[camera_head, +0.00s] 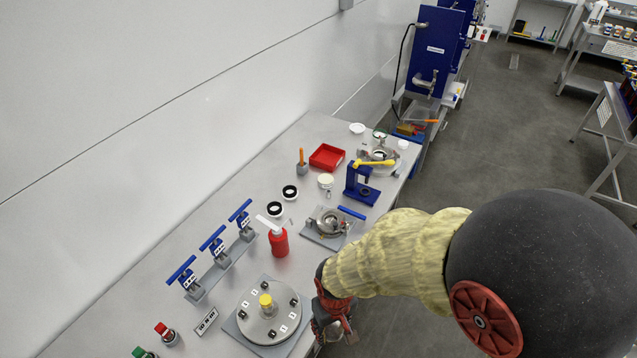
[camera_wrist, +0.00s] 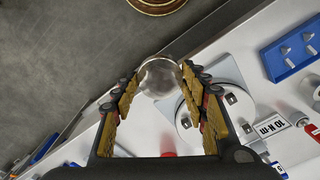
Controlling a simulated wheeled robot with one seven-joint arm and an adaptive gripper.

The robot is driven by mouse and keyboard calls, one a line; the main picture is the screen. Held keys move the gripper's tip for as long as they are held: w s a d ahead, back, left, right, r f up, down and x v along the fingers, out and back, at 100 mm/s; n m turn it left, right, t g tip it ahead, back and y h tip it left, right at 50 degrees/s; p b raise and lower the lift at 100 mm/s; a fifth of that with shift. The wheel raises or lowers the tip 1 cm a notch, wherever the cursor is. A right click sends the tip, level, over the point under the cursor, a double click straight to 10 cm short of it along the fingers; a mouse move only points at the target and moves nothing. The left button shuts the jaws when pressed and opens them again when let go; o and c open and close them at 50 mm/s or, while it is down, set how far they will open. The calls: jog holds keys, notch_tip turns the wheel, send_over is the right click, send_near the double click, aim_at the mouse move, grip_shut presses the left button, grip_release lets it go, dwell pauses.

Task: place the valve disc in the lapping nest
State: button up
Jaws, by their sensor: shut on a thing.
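In the wrist view a round, shiny, pale metal piece (camera_wrist: 158,78), which looks like the valve disc, sits between the fingertips of my gripper (camera_wrist: 160,84). The gripper is shut on it. In the head view my gripper (camera_head: 333,322) is at the bench's front edge, just right of a round metal plate (camera_head: 252,329). The disc cannot be made out there. The plate has several small labelled blocks and a yellow-topped centre post, and stands on a grey square base. It also shows behind the disc in the wrist view (camera_wrist: 184,123). I cannot tell which fixture is the lapping nest.
Behind the plate stand a red bottle (camera_head: 279,243) and a metal fixture on a square base (camera_head: 309,238). Open floor lies right of the bench.

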jog(key=w+d+m, duration=0.3)
jog(key=w+d, duration=0.5)
jog(key=w, duration=0.3)
jog(key=w+d+m, duration=0.2)
jog(key=w+d, duration=0.5)
jog(key=w, duration=0.4)
notch_tip(320, 180, down, 17)
jog(key=b, duration=1.6)
jog(key=shift+w+d, duration=0.15)
jog(key=shift+w, duration=0.05)
jog(key=shift+r, duration=0.15)
